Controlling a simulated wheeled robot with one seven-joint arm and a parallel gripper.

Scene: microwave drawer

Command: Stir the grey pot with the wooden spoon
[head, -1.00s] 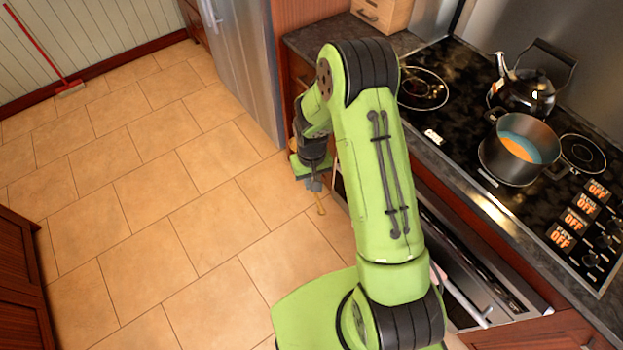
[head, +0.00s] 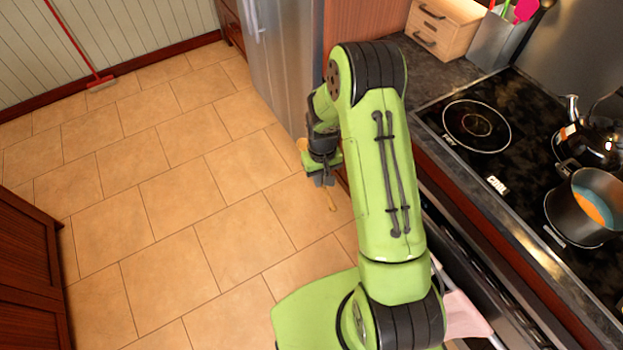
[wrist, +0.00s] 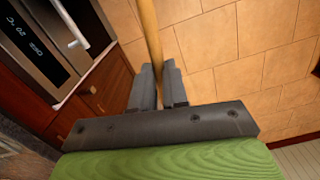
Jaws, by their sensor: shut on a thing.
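The grey pot (head: 584,208) stands on the black cooktop at the right edge of the head view, with blue and orange contents showing inside. My gripper (head: 325,181) is to the left of the counter, over the floor and well apart from the pot. In the wrist view the spoon's wooden handle (wrist: 150,35) runs up from between the fingers of my gripper (wrist: 158,85). Part of the spoon is hidden by the gripper.
A wooden drawer box (head: 445,28) and a utensil holder (head: 497,38) are at the back of the counter. The fridge (head: 283,60) stands beyond my arm.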

